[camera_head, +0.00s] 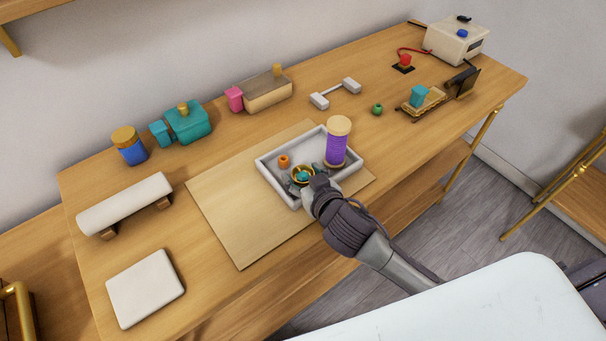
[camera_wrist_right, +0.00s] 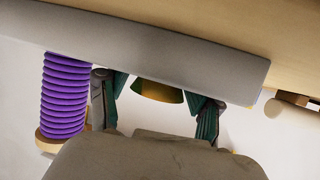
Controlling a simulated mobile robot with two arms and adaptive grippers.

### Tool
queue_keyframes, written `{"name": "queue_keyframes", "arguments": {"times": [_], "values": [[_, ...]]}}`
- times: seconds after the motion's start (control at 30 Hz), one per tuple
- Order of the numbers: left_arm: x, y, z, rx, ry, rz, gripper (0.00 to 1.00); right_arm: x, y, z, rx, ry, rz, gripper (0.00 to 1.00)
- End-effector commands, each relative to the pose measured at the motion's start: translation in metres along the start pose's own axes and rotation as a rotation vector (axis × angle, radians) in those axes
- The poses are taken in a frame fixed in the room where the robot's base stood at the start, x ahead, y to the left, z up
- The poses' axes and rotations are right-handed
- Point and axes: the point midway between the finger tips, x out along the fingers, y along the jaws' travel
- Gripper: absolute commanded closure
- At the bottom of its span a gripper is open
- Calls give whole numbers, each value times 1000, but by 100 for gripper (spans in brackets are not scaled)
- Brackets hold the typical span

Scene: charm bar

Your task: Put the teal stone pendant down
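A small teal piece, which looks like the teal stone pendant (camera_head: 303,175), sits inside a small gold round holder (camera_head: 298,168) in the grey tray. My right gripper (camera_head: 304,181) is low over the tray at this holder. In the right wrist view, its two dark teal fingers (camera_wrist_right: 160,103) stand apart, one on each side of a gold tapered piece (camera_wrist_right: 160,91). I see no clear contact between fingers and gold, and the pendant is not distinguishable there. My left gripper is not in view.
The tray (camera_head: 274,182) also holds an orange bead (camera_head: 284,160) and a purple spool (camera_head: 336,146), close beside my right gripper. The tray stands on a tan mat (camera_head: 235,215). A green bead (camera_head: 377,108) lies behind it. The mat's left part is clear.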

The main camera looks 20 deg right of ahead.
Motion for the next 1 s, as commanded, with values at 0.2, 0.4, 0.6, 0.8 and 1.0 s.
{"name": "queue_keyframes", "arguments": {"times": [0.2, 0.4, 0.6, 0.8, 1.0], "values": [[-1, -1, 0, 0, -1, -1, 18, -1, 0, -2, 0, 1, 0, 35], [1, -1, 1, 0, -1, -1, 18, -22, 0, -2, 2, 0, -1, 35], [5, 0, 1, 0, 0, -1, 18, -66, 0, -1, 2, -2, -1, 35], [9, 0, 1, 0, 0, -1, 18, -102, 0, -1, 1, -1, -1, 35], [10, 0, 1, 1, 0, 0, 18, -120, 0, -2, 1, 0, 1, 35]]}}
